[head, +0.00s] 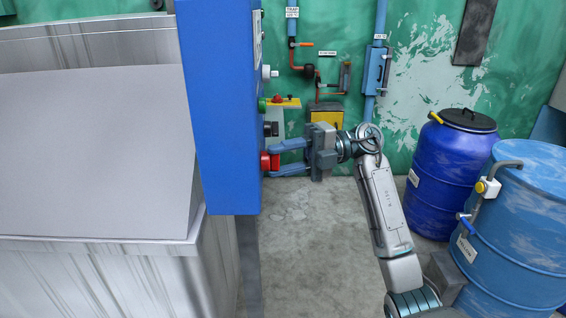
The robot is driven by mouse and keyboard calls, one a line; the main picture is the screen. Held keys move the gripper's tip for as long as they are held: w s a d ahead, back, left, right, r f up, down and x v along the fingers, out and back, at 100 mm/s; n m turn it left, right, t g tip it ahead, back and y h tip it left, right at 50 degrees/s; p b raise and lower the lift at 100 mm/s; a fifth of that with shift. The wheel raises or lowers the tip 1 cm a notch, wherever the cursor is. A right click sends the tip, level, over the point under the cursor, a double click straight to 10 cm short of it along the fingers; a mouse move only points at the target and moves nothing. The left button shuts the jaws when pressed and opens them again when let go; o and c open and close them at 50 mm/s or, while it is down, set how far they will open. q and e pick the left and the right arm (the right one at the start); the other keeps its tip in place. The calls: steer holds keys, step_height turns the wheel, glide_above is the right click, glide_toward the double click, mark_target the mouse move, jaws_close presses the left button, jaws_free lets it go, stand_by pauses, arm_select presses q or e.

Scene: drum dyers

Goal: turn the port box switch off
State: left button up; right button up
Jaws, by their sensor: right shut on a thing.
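A tall blue box (221,110) stands left of centre, and its right side carries a column of controls. The lowest is a red switch (265,162) that sticks out to the right. My right gripper (276,158) reaches in from the right, level with the red switch. Its two blue fingers are shut on the switch, one above and one below. The fingers hide part of the switch, and its turned position cannot be read. My left gripper is not in view.
Above the red switch are a black knob (271,129) and a red button on a yellow plate (289,103). A steel machine (95,150) fills the left. Blue drums (440,180) stand at right. Pipes and a wall box (376,70) line the green wall. Floor (310,240) is clear between.

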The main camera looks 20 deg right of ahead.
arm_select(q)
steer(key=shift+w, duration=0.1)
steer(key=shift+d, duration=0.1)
arm_select(e)
steer(key=o, duration=1)
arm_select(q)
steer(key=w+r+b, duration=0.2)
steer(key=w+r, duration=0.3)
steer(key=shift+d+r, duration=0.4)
arm_select(e)
steer(key=d, duration=0.7)
steer(key=w+d, duration=0.1)
steer(key=d, duration=0.2)
steer(key=shift+w+d, duration=0.1)
steer(key=shift+d, duration=0.25)
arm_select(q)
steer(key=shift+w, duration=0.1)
